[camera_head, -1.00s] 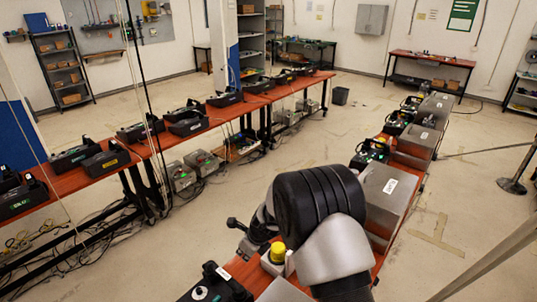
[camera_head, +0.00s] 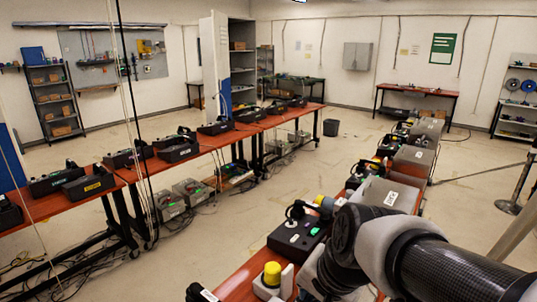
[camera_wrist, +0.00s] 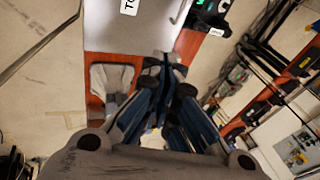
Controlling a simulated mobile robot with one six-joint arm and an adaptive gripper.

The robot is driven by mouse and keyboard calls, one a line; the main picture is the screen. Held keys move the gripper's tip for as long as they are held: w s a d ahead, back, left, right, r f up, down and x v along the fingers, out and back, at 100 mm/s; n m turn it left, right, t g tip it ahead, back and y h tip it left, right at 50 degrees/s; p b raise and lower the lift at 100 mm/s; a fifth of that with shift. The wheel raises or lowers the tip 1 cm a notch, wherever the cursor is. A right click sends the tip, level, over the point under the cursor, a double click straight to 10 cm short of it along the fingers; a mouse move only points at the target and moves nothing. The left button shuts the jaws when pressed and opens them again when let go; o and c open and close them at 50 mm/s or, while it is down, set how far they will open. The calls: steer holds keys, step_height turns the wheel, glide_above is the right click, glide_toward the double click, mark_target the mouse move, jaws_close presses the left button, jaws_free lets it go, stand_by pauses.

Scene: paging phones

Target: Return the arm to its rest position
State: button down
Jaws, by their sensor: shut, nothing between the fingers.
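My arm (camera_head: 430,262) reaches in from the lower right of the head view, over the near end of the right-hand orange table. In the head view its links hide part of that table, and I cannot make out the fingers. In the wrist view my gripper (camera_wrist: 163,68) is shut, with its dark blue fingers together and empty. It points toward the orange tabletop beside a grey metal box (camera_wrist: 132,30) with a white label. I cannot tell its height above the table.
A black desk unit (camera_head: 298,236) and a yellow-knobbed device (camera_head: 272,273) stand left of my arm. Grey boxes (camera_head: 384,194) line the right table. The left table (camera_head: 205,146) holds several black phones.

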steer(key=s+d+f+n+h+b, duration=0.1)
steer(key=s+d+f+n+b, duration=0.2)
steer(key=s, duration=0.3)
steer(key=s+d+f+n+h+b, duration=0.1)
steer(key=s+d+f+n+b, duration=0.2)
steer(key=s, duration=0.4)
steer(key=shift+s+d+f+n+t, duration=0.3)
steer(key=shift+d+f+n, duration=0.2)
steer(key=shift+d, duration=0.15)
steer(key=shift+a, duration=0.1)
